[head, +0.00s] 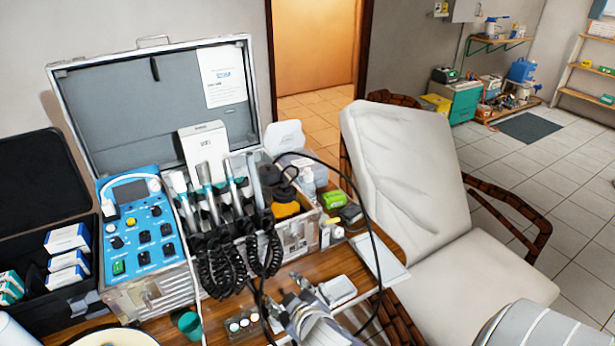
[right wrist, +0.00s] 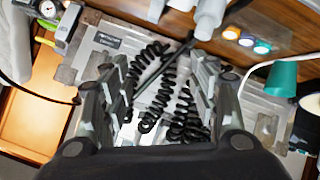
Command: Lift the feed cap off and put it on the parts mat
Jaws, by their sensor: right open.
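My right gripper (head: 283,290) is open and empty, low over the wooden table in front of the open metal case. In the right wrist view, its fingers (right wrist: 165,75) are spread wide, with black coiled cords beyond and between them. A dark round cap-like piece (head: 283,172) is in the case's right bay, behind and above the gripper; it may be the feed cap, but I cannot tell for sure. A pale flat sheet (head: 384,262) lies at the table's right edge, right of the gripper; it may be the parts mat. My left gripper is not in view.
Handpieces (head: 208,192) stand in a row above hanging coiled cords (head: 222,268). A blue control panel (head: 140,225) is on the left. A thin black hose (head: 372,228) arcs over the table's right side. A green cup (head: 188,323) stands in front. A padded chair (head: 405,165) is at right.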

